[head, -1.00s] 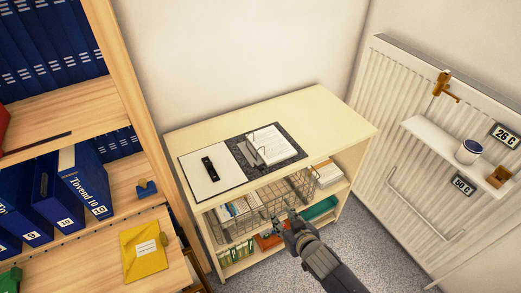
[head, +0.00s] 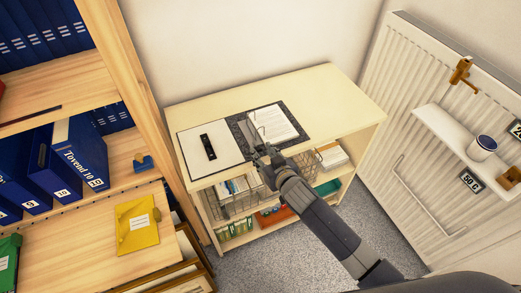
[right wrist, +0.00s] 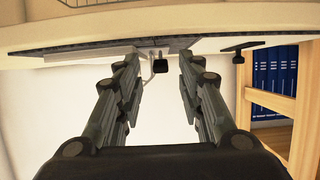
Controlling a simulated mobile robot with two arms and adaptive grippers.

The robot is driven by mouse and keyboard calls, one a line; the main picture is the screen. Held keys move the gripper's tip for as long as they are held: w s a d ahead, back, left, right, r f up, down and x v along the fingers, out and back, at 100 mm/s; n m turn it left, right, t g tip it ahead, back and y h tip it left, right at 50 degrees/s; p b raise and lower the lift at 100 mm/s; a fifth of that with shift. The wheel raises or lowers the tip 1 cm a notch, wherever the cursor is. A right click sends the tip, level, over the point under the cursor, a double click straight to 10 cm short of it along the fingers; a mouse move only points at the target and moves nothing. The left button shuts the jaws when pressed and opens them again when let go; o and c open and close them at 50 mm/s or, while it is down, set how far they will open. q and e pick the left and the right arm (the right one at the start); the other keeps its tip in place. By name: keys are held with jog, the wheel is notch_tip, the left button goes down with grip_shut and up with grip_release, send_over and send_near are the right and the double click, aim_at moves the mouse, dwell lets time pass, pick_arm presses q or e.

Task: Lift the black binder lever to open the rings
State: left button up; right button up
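The open binder lies flat on the cream cabinet's top. Its white left inner cover (head: 191,142) carries a black strip (head: 208,147); its right side holds white sheets (head: 278,124) at the metal rings. My right gripper (head: 262,156) is over the binder's front middle, by the rings, and hides part of them. In the right wrist view, the binder appears edge-on at the top, and a small black block, seemingly the lever's tip (right wrist: 160,68), shows between the open fingers (right wrist: 158,80) with a gap on each side. My left gripper is out of view.
A wire basket (head: 236,205) sits under the cabinet top (head: 320,92). A wooden shelf with blue binders (head: 76,158) stands at left, with a yellow envelope (head: 137,226) on its board. A radiator with a small white shelf (head: 450,135) is at right.

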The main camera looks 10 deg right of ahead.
aim_at(256, 146)
jog(key=shift+x, duration=1.45)
jog(key=shift+c, duration=0.2)
grip_shut()
